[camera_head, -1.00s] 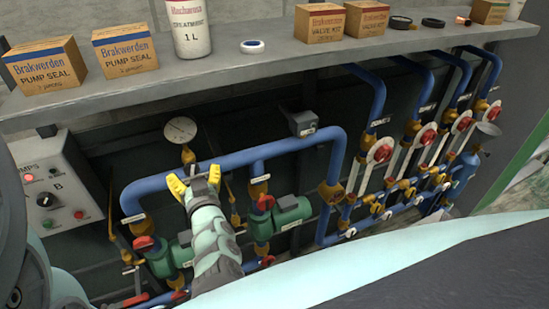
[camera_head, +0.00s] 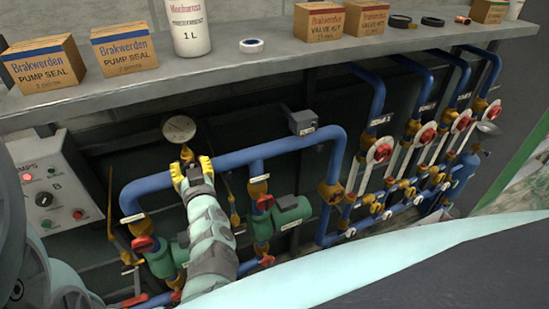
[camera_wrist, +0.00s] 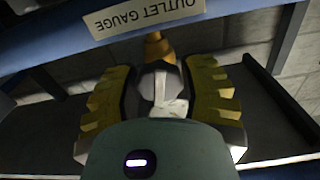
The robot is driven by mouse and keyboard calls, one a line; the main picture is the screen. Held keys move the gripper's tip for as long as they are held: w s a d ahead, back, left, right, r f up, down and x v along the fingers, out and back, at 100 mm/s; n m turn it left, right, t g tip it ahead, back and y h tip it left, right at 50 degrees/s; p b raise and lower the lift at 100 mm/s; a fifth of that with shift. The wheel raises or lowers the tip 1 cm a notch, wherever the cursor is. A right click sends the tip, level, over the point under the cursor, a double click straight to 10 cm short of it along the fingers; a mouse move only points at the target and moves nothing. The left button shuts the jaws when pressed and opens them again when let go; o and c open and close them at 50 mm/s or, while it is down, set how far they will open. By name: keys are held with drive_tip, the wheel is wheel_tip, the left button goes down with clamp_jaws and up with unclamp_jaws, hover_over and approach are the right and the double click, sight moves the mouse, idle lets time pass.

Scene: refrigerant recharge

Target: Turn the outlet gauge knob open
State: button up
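The outlet gauge (camera_head: 179,129) is a round white dial above the blue pipe, with a brass fitting (camera_head: 187,153) below it. The "OUTLET GAUGE" label (camera_wrist: 143,17) is upside down in the wrist view, beside a brass stem (camera_wrist: 157,47). My gripper (camera_head: 191,171) is at the blue pipe just below the brass fitting. In the wrist view its yellow fingers (camera_wrist: 163,88) stand apart on either side of the brass stem's line. A pale piece shows between them; I cannot tell whether it is the knob or part of my gripper. The knob is not clearly visible.
A grey shelf (camera_head: 200,85) with boxes and a bottle overhangs above. Green pumps (camera_head: 291,212) with red handles stand below. A control box (camera_head: 50,185) is at left, several red-knobbed valves at right.

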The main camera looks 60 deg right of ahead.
drive_tip(key=c, duration=0.6)
drive_tip(key=n+b, duration=0.1)
drive_tip(key=b, duration=0.2)
drive_tip(key=shift+a+f, duration=0.1)
drive_tip(key=shift+f, duration=0.2)
drive_tip(key=shift+r+n+b, duration=0.1)
drive_tip(key=shift+n+b, duration=0.7)
drive_tip(key=shift+b, duration=0.15)
drive_tip(key=shift+r+n+b, duration=0.2)
drive_tip(key=shift+n+b, duration=0.2)
drive_tip(key=o, duration=1.2)
drive_tip(key=shift+o, duration=0.2)
drive_tip(key=v, duration=1.2)
